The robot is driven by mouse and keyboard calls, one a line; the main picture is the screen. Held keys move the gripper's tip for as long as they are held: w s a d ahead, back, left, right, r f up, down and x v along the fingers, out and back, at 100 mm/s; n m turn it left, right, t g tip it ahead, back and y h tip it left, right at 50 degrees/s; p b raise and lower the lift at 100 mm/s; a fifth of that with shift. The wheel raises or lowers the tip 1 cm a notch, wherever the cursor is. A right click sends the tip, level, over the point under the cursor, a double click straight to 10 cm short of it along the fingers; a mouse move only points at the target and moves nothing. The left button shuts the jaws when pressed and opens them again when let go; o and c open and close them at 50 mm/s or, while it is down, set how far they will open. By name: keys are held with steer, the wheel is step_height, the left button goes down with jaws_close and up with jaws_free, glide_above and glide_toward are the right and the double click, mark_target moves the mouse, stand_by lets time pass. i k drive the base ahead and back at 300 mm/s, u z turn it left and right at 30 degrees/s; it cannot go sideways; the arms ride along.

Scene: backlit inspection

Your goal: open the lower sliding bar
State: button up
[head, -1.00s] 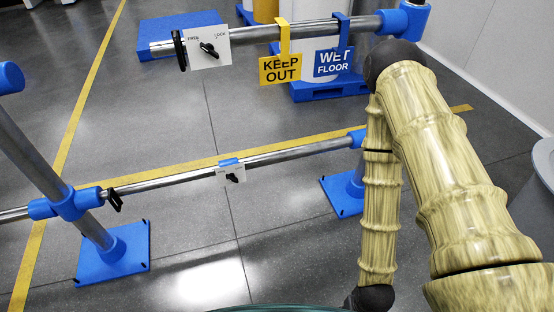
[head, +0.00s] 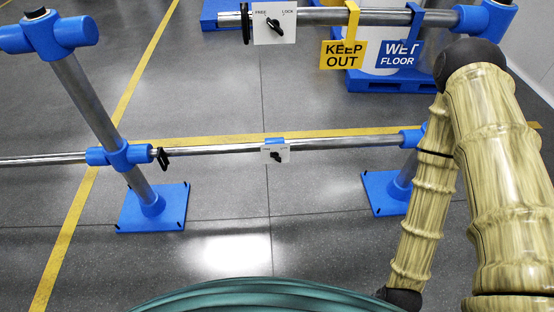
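The lower sliding bar (head: 215,150) is a thin metal tube running level between the blue fitting on the left post (head: 127,155) and the blue fitting on the right post (head: 411,138). A small white plate with a black knob (head: 276,153) sits on it right of its middle; its lettering is too small to read. The bar spans the whole gap. My arm is at the right of the head view, folded downward; my gripper is not in view.
An upper bar (head: 340,16) carries a FREE/LOCK plate (head: 275,24), a yellow KEEP OUT sign (head: 344,54) and a blue WET FLOOR sign (head: 399,54). Its left end stands clear of the left post. Blue base plates (head: 172,219) rest on the floor. Floor before the bar is open.

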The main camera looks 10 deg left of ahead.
mark_target(164, 152)
steer(key=u, duration=3.6)
steer(key=i, duration=0.45)
steer(key=z, duration=2.5)
